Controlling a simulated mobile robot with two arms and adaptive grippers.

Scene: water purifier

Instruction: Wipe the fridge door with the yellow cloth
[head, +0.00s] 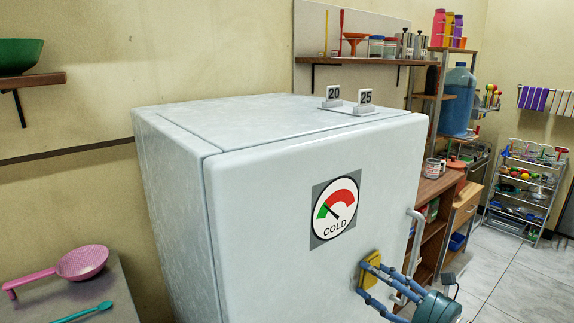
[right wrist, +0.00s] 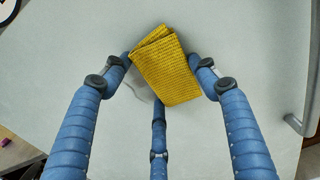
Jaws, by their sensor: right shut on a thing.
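The white fridge door (head: 270,230) fills the middle of the head view, with a round COLD gauge sticker (head: 335,208) on it. My right gripper (head: 368,275) is in front of the door, below and right of the sticker. It is shut on the folded yellow cloth (head: 371,262). In the right wrist view the cloth (right wrist: 167,66) sits between the blue fingertips, with the pale door (right wrist: 235,45) behind it. The cloth is at or very close to the door surface; I cannot tell whether it touches. My left gripper is not in view.
The door handle (head: 412,245) is just right of my right gripper. Number tags (head: 349,100) stand on the fridge top. A counter at lower left holds a pink strainer (head: 80,263). Wooden shelves (head: 430,190) stand to the right, with open tiled floor (head: 520,275) beyond.

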